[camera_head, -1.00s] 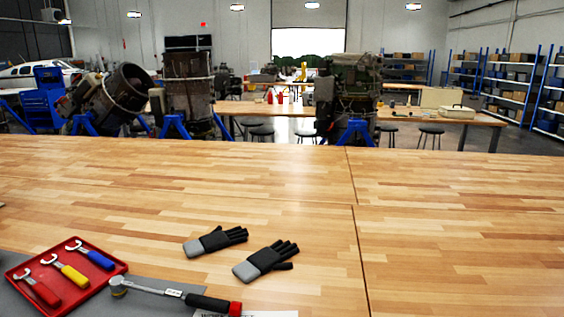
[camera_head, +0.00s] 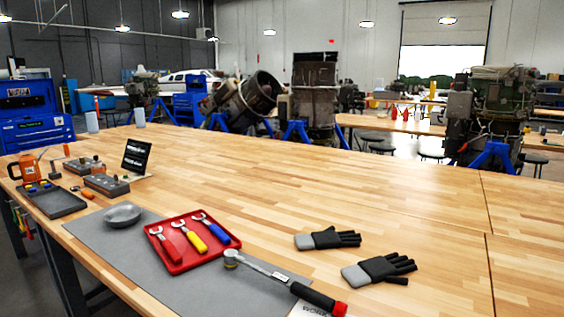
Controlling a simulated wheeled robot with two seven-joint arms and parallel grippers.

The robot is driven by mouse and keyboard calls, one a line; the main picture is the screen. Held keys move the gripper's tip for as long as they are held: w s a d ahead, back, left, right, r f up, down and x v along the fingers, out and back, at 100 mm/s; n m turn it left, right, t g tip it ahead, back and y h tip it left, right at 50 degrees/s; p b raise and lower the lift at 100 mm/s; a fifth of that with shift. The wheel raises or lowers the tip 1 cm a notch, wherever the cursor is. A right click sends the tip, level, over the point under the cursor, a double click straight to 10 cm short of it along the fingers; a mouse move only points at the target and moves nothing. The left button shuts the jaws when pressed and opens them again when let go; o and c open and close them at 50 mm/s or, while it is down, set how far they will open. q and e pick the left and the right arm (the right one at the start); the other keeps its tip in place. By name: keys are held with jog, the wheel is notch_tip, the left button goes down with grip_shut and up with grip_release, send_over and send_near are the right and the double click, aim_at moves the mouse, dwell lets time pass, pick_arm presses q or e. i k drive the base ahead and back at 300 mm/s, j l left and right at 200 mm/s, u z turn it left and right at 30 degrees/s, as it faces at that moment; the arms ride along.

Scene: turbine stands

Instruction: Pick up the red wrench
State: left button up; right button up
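The red wrench (camera_head: 166,244) lies in the red tray (camera_head: 176,269) on the grey mat (camera_head: 147,284), at the lower left of the middle in the head view. It is the leftmost of three wrenches, with its silver open jaw toward the far left. The yellow wrench (camera_head: 191,236) and the blue wrench (camera_head: 216,232) lie beside it to the right. Neither of my grippers shows in the head view.
A torque wrench (camera_head: 277,276) lies right of the tray, and a pair of gloves (camera_head: 380,271) lies farther right. A grey dish (camera_head: 122,215) is behind the tray. Grey boxes (camera_head: 106,184) and a dark tray (camera_head: 55,202) stand at the left. The table's middle (camera_head: 270,195) is clear.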

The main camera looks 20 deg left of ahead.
aim_at(173, 253)
jog(key=i+j+u, duration=0.1)
jog(key=j+u, duration=0.35)
jog(key=i+j+u, duration=0.1)
jog(key=j+u, duration=0.2)
jog(key=u, duration=0.15)
jog(key=i+j+u, duration=0.1)
jog(key=i+j, duration=0.3)
jog(key=j, duration=0.25)
jog(key=i+j+u, duration=0.1)
jog(key=i+j, duration=0.3)
jog(key=j, duration=0.2)
jog(key=i+j+u, duration=0.15)
jog(key=i+j, duration=0.25)
jog(key=j, duration=0.2)
